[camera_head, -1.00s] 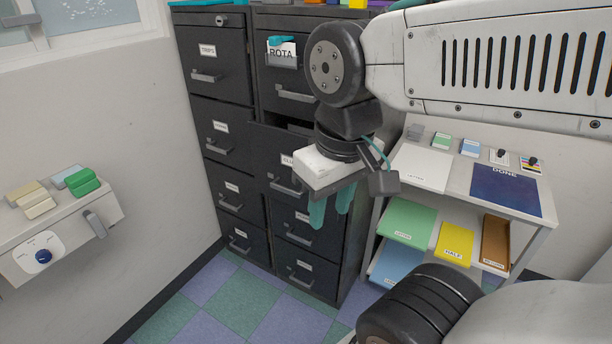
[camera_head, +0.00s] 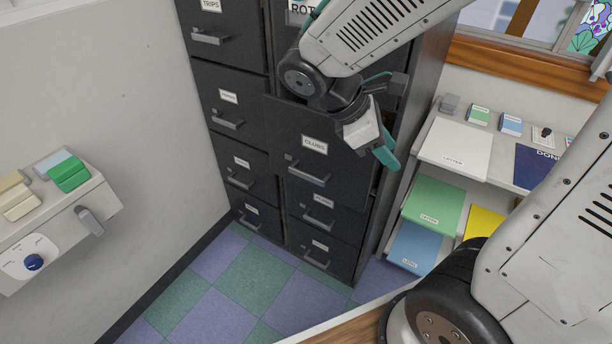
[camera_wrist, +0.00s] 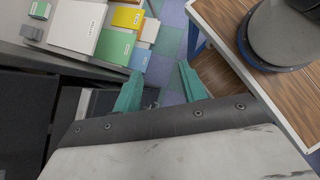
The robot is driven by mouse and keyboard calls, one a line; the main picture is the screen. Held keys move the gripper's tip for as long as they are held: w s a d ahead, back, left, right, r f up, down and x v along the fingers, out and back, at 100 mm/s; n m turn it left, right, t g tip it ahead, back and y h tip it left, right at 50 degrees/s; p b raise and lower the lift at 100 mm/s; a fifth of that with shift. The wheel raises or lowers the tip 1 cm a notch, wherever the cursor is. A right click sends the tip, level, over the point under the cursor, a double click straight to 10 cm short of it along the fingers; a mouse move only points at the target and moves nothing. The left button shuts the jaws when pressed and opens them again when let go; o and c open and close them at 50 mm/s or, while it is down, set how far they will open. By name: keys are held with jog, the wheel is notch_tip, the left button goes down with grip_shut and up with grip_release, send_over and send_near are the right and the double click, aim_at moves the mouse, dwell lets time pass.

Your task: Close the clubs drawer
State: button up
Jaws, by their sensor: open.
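The clubs drawer (camera_head: 335,160) is in the right column of the dark filing cabinet (camera_head: 262,185), with a white CLUBS label and a grey bar handle (camera_head: 308,172). Its front stands out from the cabinet face, so it is partly open. My gripper (camera_head: 385,155) is at the upper right edge of the drawer front, its teal fingers pointing down and right. I cannot tell whether it touches the drawer. In the wrist view the two fingers (camera_wrist: 160,88) are spread apart with nothing between them. My arm hides part of the drawer above.
A shelf unit with paper trays (camera_head: 435,205) stands close on the right of the cabinet. A wall panel (camera_head: 60,225) with a dial is on the left. A wooden surface (camera_head: 345,328) lies at the front. The checkered floor (camera_head: 235,285) before the cabinet is clear.

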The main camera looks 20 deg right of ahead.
jog(key=w+a+f+n+t+h, duration=0.1)
jog(key=w+a+f+n+h, duration=0.1)
jog(key=w+f+n+h, duration=0.45)
jog(key=n+t, duration=1.3)
jog(key=n, duration=1.1)
send_near(305, 177)
jog(key=x, duration=0.3)
jog(key=shift+h, duration=0.25)
jog(key=x, duration=0.7)
jog(key=shift+w+d+f, duration=0.15)
jog(key=shift+d, duration=0.05)
grip_shut()
